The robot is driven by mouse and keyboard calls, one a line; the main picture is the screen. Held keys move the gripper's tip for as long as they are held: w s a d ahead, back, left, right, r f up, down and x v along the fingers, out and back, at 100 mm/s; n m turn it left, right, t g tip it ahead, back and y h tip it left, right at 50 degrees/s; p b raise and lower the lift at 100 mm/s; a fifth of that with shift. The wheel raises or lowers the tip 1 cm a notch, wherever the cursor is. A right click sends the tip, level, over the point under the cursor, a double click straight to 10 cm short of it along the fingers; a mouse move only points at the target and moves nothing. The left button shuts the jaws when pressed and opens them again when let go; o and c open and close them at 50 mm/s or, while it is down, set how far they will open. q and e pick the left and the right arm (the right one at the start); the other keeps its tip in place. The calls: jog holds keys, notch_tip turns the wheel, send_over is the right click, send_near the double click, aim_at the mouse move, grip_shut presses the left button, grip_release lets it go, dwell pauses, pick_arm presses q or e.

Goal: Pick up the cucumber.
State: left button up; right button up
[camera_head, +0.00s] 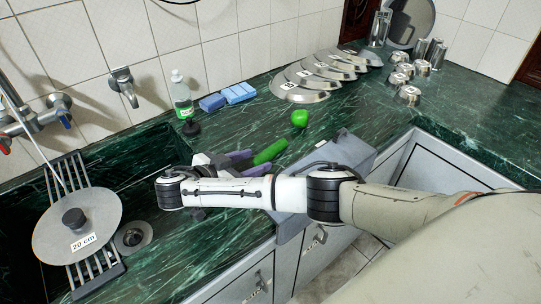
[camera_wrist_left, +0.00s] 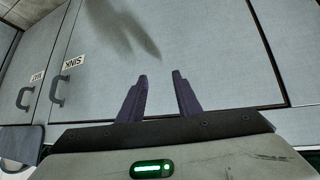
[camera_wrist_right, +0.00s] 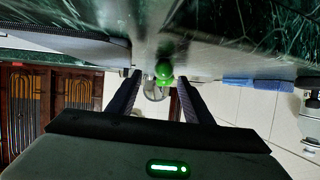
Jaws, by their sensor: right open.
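The cucumber (camera_head: 270,152) is a long green vegetable lying on the dark green marble counter, slanting up to the right. My right gripper (camera_head: 245,162) is open at the cucumber's near left end, its purple fingers low over the counter. In the right wrist view, the cucumber's green end (camera_wrist_right: 164,69) shows in the gap between the fingers of the right gripper (camera_wrist_right: 159,78). I cannot tell whether they touch it. My left gripper (camera_wrist_left: 160,78) is open and empty, facing grey cabinet doors. It is not visible in the head view.
A round green vegetable (camera_head: 299,118) sits beyond the cucumber. Blue sponges (camera_head: 240,93) and a soap bottle (camera_head: 181,95) stand by the wall. Metal lids (camera_head: 299,84) line the back. A grey tray (camera_head: 345,150) lies right of the cucumber. A pot lid (camera_head: 78,222) is over the sink.

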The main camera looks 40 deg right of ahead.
aim_at(262, 156)
jog(key=x, duration=0.4)
jog(key=shift+w+r, duration=0.15)
jog(key=shift+w, duration=0.1)
jog(key=shift+d, duration=0.25)
pick_arm(q)
jog(key=shift+w, duration=0.55)
pick_arm(e)
jog(key=shift+f, duration=0.2)
grip_shut()
pick_arm(q)
jog(key=shift+s+f, duration=0.1)
jog(key=shift+s, duration=0.2)
pick_arm(e)
jog(key=shift+r, duration=0.15)
